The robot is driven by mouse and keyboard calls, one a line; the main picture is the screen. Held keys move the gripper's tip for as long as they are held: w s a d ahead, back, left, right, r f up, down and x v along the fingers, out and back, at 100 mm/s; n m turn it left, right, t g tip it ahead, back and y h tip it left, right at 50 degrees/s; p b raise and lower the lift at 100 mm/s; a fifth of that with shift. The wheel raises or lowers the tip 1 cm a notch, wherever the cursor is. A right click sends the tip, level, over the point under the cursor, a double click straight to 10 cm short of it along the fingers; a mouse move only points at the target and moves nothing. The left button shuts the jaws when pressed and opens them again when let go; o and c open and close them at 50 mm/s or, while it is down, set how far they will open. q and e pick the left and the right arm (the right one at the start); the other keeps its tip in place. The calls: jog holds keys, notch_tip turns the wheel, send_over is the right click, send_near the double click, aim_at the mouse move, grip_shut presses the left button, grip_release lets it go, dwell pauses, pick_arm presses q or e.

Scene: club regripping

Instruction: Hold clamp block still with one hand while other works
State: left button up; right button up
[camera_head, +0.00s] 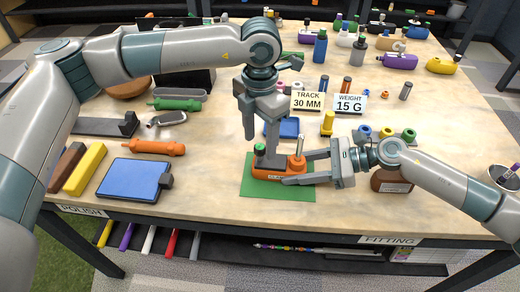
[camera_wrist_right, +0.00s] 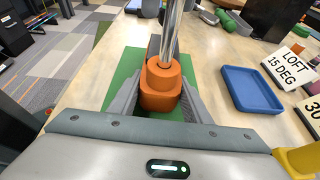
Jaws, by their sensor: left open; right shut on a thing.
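The orange clamp block (camera_head: 279,173) sits on a green mat (camera_head: 262,189) near the table's front edge. It has a green knob (camera_head: 259,150) at its left end and a metal rod (camera_head: 300,146) standing up from its right end. My right gripper (camera_head: 291,175) is shut on the block from the right. In the right wrist view the orange block (camera_wrist_right: 160,84) lies between the fingers, with the shiny rod (camera_wrist_right: 171,35) rising from it. My left gripper (camera_head: 260,132) points down above the block's left part, open and apart from the block as far as I can tell.
A blue tray (camera_head: 283,127) lies behind the block. A blue pad (camera_head: 133,179) lies at left, a brown bottle (camera_head: 388,181) at right. Bare table lies left of the mat.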

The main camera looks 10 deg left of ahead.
aim_at(260, 146)
pick_arm(q)
jog(key=shift+f, duration=1.95)
jog(key=c, duration=1.1)
